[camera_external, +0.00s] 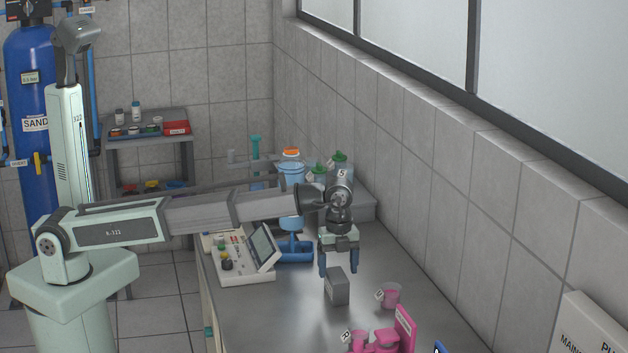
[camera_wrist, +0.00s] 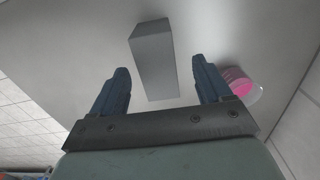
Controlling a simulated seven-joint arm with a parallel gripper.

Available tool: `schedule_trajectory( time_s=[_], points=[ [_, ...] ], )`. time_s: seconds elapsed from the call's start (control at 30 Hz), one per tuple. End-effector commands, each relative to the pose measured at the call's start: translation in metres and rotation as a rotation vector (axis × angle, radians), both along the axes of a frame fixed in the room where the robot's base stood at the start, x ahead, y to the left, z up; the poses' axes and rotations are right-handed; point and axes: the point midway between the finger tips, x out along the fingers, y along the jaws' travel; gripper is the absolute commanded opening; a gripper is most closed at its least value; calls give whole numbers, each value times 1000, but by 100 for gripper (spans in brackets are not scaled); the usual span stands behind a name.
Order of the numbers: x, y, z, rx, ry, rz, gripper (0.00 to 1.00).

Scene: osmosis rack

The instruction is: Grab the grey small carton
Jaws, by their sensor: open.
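The grey small carton (camera_external: 337,287) stands upright on the metal bench, below my gripper (camera_external: 339,267). In the wrist view the carton (camera_wrist: 153,62) is a plain grey box, slightly tilted in the picture. My gripper's two blue fingers (camera_wrist: 160,80) are spread apart, with the carton's near end showing in the gap between them and most of it beyond their tips. The gripper is open and empty. I cannot tell exactly how high the fingertips are above the carton.
A pink-filled cup (camera_external: 390,295) stands right of the carton and also shows in the wrist view (camera_wrist: 240,82). Pink items (camera_external: 385,341) stand at the front. A panel device (camera_external: 240,255) and blue stand (camera_external: 294,250) are at the left. The tiled wall (camera_external: 470,190) bounds the right.

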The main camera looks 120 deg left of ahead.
Motion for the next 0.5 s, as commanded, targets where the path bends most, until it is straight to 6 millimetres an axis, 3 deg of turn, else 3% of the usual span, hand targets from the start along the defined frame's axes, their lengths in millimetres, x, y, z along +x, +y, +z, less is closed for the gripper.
schedule_trajectory(
  time_s=[0.33, 0.5],
  points=[
    [0, -1, -17, 0, 0, 0, 78],
    [0, -5, -35, -1, 1, 0, 78]
  ],
)
